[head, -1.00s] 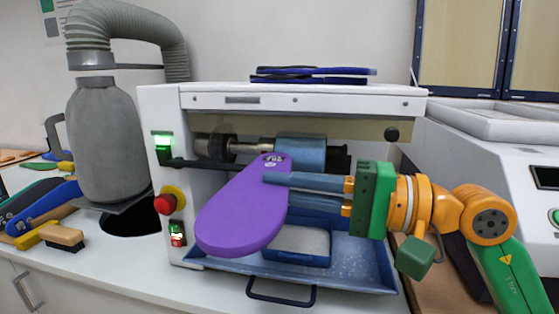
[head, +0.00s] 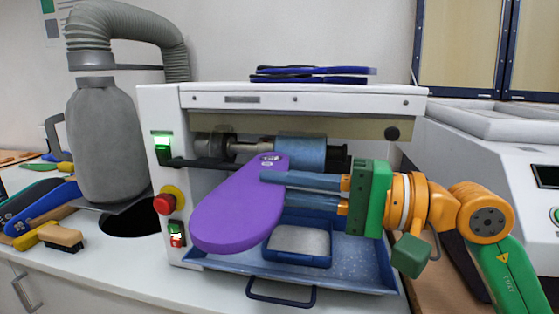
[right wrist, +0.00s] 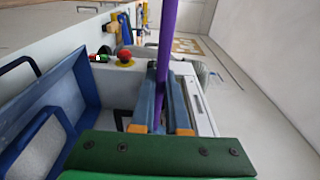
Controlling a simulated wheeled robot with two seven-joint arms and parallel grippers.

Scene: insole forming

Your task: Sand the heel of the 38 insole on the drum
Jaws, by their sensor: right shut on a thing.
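The purple insole (head: 238,208) is held in my right gripper (head: 275,190) in front of the sanding machine. Its narrow end, with a small printed label, points up at the drum (head: 302,150), and its wide end hangs down to the left. I cannot tell whether the narrow end touches the drum. In the right wrist view the insole (right wrist: 167,45) shows edge-on between the two blue fingers of the right gripper (right wrist: 162,95). The blue-grey drum is partly hidden behind the insole. My left gripper is not in view.
A blue tray (head: 355,270) with a grey pad (head: 300,242) lies under the drum. A red stop button (head: 165,203) and lit green switch (head: 163,142) are on the machine's left side. Dark blue insoles (head: 312,75) lie on top. A brush (head: 60,236) lies at the left.

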